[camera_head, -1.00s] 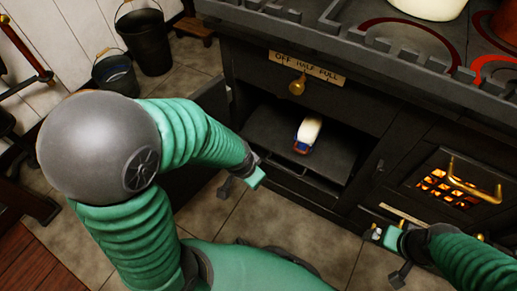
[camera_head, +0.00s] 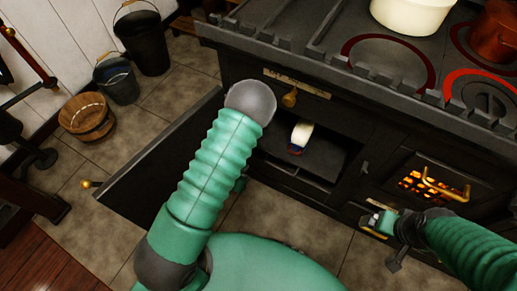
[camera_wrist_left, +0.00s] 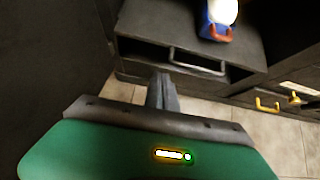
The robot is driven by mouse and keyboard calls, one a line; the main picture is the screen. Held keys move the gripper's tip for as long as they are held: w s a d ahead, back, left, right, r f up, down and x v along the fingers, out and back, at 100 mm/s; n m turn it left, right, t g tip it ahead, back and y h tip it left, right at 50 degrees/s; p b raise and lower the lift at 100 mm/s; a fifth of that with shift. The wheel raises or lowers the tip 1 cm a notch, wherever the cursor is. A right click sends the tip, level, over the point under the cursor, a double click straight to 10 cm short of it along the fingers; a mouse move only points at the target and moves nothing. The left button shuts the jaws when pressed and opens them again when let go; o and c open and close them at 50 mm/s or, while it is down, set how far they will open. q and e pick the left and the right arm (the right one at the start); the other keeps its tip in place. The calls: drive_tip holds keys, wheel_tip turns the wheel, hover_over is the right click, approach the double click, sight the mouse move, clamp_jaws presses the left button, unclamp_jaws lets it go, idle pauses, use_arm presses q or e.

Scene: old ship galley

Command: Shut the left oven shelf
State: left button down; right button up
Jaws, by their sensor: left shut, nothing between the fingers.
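The dark left oven shelf (camera_head: 325,168) sticks out of the open left oven compartment, with a white and blue item (camera_head: 300,138) with a red part on it. In the left wrist view the shelf (camera_wrist_left: 175,22) shows its metal front handle (camera_wrist_left: 197,66). The oven's black door (camera_head: 160,155) stands open to the left. My left gripper (camera_wrist_left: 163,92) is shut and empty, in front of and below the shelf; in the head view my arm hides most of it. My right gripper (camera_head: 379,222) is low before the right part of the stove; its jaw opening is unclear.
A glowing firebox (camera_head: 432,187) with a brass handle is right of the compartment. A cream pot (camera_head: 412,14) and a copper pot (camera_head: 497,28) stand on the stove top. Buckets (camera_head: 118,82) and a wooden tub (camera_head: 88,117) stand at the left wall. Tiled floor is free before the stove.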

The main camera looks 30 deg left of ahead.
use_arm(q)
drive_tip(key=w+r+b+x, duration=0.1)
drive_tip(key=b+x, duration=0.5)
drive_tip(key=x, duration=0.7)
drive_tip(key=shift+w+r+b, duration=0.3)
drive_tip(key=shift+w+r, duration=0.1)
drive_tip(key=shift+r, duration=0.1)
